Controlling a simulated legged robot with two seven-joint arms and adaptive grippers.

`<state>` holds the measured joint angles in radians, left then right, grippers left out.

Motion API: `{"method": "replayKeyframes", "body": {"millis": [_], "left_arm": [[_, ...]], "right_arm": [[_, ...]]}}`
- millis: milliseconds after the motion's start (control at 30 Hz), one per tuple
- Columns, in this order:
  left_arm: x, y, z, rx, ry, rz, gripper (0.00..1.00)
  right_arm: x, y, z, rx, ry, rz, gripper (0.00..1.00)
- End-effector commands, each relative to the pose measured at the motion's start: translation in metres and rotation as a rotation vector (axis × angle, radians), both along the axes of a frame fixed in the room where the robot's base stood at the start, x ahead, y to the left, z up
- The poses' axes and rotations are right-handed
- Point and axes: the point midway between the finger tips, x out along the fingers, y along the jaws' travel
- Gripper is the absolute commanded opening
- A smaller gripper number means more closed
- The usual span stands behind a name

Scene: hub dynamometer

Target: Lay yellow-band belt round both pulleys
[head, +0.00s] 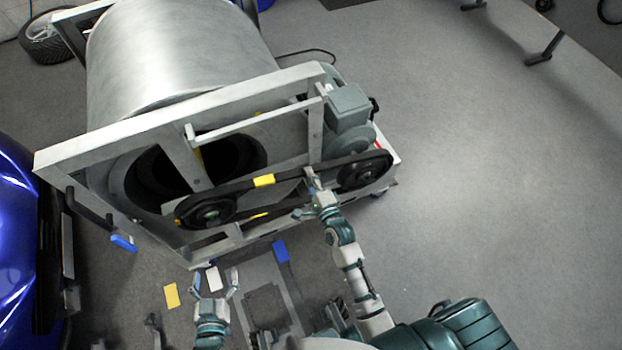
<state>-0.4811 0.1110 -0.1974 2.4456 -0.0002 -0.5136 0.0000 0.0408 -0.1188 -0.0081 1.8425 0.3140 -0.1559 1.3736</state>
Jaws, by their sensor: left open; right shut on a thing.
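The black belt with a yellow band (264,181) runs along the front of the dynamometer frame. It appears to pass round the left pulley (207,213) and the right pulley (363,172); whether it is fully seated in either one cannot be told. My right gripper (309,187) is at the belt between the pulleys, nearer the right one. It is shut on what looks like the belt; its fingers partly hide the contact. My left gripper (216,280) is open and empty, below the left pulley and apart from the belt.
The pale metal frame (120,140) carries a large steel drum (180,45) and a grey motor (347,107). A blue car (18,230) stands at the left edge. Yellow (171,295), white (213,278) and blue (281,251) patches show low down.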

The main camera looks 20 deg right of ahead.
Motion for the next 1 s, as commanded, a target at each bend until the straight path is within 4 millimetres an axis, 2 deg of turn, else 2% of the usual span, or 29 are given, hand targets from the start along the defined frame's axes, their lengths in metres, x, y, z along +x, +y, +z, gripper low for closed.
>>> {"method": "replayKeyframes", "body": {"millis": [967,1000], "left_arm": [[-0.0001,0.0004,0.0028,0.002,0.002,0.001,0.88],[-0.0001,0.0004,0.0028,0.002,0.002,0.001,0.88]], "right_arm": [[0.0007,0.0003,-0.0043,0.002,0.001,0.000,0.00],[0.0007,0.0003,-0.0046,0.002,0.001,0.000,0.22]]}}
